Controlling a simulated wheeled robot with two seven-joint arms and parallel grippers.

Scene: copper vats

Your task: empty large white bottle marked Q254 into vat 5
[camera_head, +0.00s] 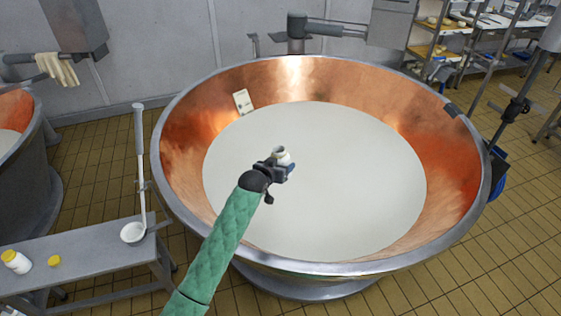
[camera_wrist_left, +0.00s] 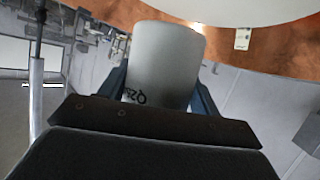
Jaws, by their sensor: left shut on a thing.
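A large copper vat (camera_head: 435,150) with a steel rim is filled with white liquid (camera_head: 350,190). My left arm in a green sleeve reaches over its near left rim. My left gripper (camera_head: 281,166) is above the liquid, shut on a white bottle (camera_head: 283,156). In the left wrist view the bottle (camera_wrist_left: 165,65) sits between the fingers, with dark lettering starting "Q2" partly hidden. In the head view the bottle's open-looking mouth faces up and left, and it appears tilted. No stream from it shows. My right gripper is not in view. I cannot read a vat number.
A white card (camera_head: 243,101) is on the vat's inner wall. A grey bench (camera_head: 80,265) at lower left holds a small white bottle with yellow cap (camera_head: 16,262), a yellow cap (camera_head: 54,261) and a long-handled ladle (camera_head: 133,233). Another vat (camera_head: 20,150) stands left.

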